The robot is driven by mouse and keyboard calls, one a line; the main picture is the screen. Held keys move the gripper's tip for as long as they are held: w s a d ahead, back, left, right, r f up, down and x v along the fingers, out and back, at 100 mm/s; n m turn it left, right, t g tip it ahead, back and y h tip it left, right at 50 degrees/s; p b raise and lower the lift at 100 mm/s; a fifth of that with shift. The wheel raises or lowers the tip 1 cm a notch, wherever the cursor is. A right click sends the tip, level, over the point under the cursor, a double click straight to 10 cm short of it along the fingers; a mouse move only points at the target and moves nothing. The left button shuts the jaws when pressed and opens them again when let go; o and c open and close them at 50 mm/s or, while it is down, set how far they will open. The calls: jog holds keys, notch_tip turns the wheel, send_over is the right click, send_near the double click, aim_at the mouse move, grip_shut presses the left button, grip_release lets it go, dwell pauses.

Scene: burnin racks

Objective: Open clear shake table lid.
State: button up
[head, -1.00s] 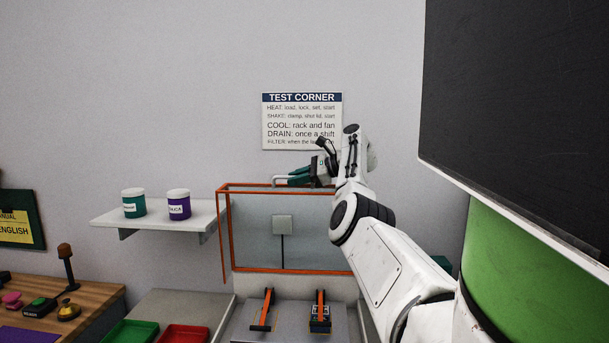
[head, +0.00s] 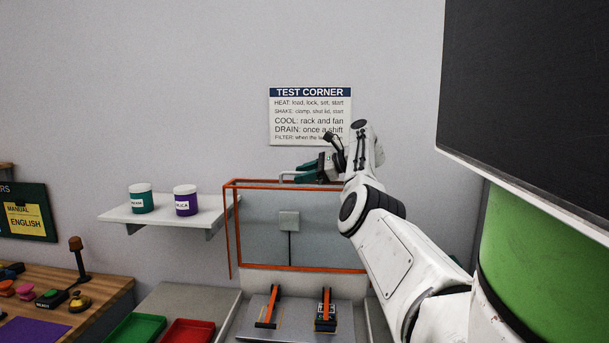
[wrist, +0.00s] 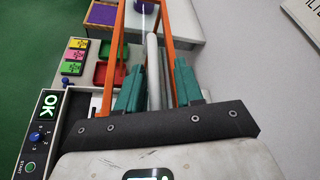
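The clear shake table lid (head: 258,225) is a see-through panel in an orange frame. It stands upright at the back of the shake table (head: 262,320), raised off the table bed. A grey bar handle (head: 287,176) runs along its top edge. My gripper (head: 303,173) is at this handle, at the lid's top. In the wrist view, the teal fingers of my gripper (wrist: 158,72) are apart, one each side of the grey handle (wrist: 154,65). A gap shows between the handle and the right finger. The orange frame (wrist: 115,55) also shows there.
Two orange clamps (head: 270,307) stand on the table bed. A shelf (head: 165,213) with two jars is on the wall at left. Green (head: 135,329) and red (head: 188,331) trays lie left of the table. A large dark panel (head: 530,110) fills the upper right.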

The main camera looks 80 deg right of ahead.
jog(key=shift+f, duration=0.15)
notch_tip(320, 180, up, 4)
jog(key=b, duration=0.3)
send_over(337, 186)
jog(key=shift+d, duration=0.1)
dwell(0.5)
